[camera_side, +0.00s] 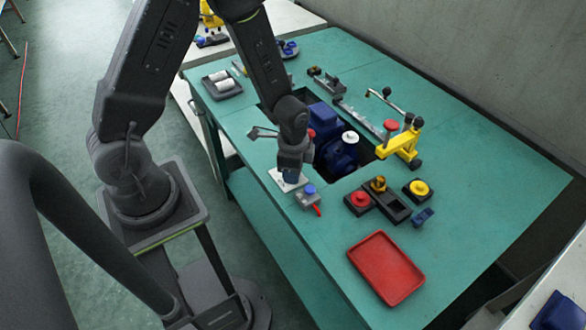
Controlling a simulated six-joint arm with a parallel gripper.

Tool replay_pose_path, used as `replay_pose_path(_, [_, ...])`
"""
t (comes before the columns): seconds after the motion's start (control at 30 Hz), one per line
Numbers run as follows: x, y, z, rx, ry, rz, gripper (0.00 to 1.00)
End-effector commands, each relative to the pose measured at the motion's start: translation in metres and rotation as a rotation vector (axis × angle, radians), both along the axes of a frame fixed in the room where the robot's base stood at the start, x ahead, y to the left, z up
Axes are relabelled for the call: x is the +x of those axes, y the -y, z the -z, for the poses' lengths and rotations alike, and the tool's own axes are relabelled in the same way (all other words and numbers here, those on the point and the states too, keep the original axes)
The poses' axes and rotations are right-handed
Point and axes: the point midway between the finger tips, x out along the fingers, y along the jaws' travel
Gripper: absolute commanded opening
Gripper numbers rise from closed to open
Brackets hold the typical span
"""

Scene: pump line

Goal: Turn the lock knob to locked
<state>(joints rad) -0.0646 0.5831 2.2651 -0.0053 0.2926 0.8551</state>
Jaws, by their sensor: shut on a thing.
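My gripper (292,172) points down at the near left part of the green bench, over a pale plate (281,184). It is shut on a small part at this plate, which I take to be the lock knob. The fingers and wrist hide most of that part, so I cannot read which way the knob is turned. Right beside it, nearer the front edge, is a small grey box (307,199) with a blue top and a red lever (317,210).
A dark blue pump (338,155) sits in the bench opening behind my gripper. A yellow clamp (404,144) stands to its right. Red (360,199) and yellow (419,188) knobs on dark bases are nearby. A red tray (386,268) lies in front; the bench's right side is clear.

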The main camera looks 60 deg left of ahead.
Motion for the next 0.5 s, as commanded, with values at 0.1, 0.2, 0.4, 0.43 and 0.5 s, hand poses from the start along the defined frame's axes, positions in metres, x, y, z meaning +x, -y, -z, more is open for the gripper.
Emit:
replay_pose_path(0.1, [0.0000, 0.0000, -0.0001, 0.000, 0.000, 0.000, 0.18])
replay_pose_path(0.2, [0.0001, -0.0001, -0.0002, 0.000, 0.000, 0.000, 0.12])
replay_pose_path(0.4, [0.0001, -0.0001, -0.0002, 0.000, 0.000, -0.020, 0.12])
replay_pose_path(0.43, [0.0000, 0.0000, -0.0002, 0.000, 0.000, -0.027, 0.12])
replay_pose_path(0.5, [0.0000, -0.0001, -0.0002, 0.001, -0.001, -0.050, 0.12])
